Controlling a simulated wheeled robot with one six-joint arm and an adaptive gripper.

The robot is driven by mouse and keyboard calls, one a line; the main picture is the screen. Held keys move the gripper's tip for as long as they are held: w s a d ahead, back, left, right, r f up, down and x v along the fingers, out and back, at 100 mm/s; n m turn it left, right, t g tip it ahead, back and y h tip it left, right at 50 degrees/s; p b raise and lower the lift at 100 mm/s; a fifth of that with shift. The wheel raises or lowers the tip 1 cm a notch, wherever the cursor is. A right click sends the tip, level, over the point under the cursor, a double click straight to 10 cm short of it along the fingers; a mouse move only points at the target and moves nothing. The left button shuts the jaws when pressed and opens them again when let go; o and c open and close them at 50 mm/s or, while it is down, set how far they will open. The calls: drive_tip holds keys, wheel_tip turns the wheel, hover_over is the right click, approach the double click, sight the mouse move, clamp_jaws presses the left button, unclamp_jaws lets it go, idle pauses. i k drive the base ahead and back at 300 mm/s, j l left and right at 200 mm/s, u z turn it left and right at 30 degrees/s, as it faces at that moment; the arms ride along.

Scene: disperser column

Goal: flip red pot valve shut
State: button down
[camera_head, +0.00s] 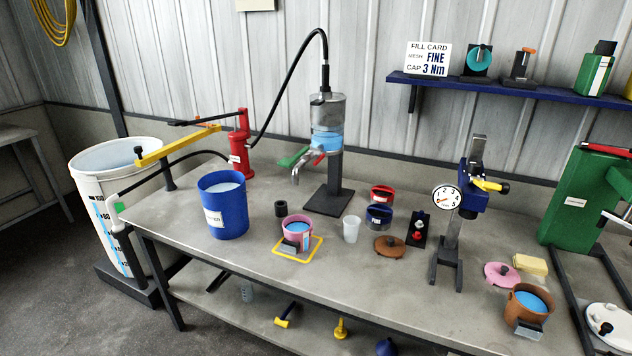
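A clear pot (327,118) with blue liquid stands on a dark column over a black base plate. A metal spout (303,171) hangs at its lower left. A small red lever (319,159) sits beside the spout, just under the pot, tilted down to the left. It is too small to tell whether the valve is open or shut. A longer green lever (293,157) sticks out to the left of the spout. No liquid stream is visible below the spout. I do not see my gripper in the camera_head view.
A blue bucket (222,211), a pink cup (297,232) on a yellow frame and a white cup (351,229) stand in front. A red pump (239,146) with a black hose is left. A gauge stand (446,197) is right. Bare bench (190,250) shows left.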

sight(323, 154)
drive_tip(key=i+u, duration=0.35)
drive_tip(key=i, duration=0.8)
drive_tip(key=k, duration=0.45)
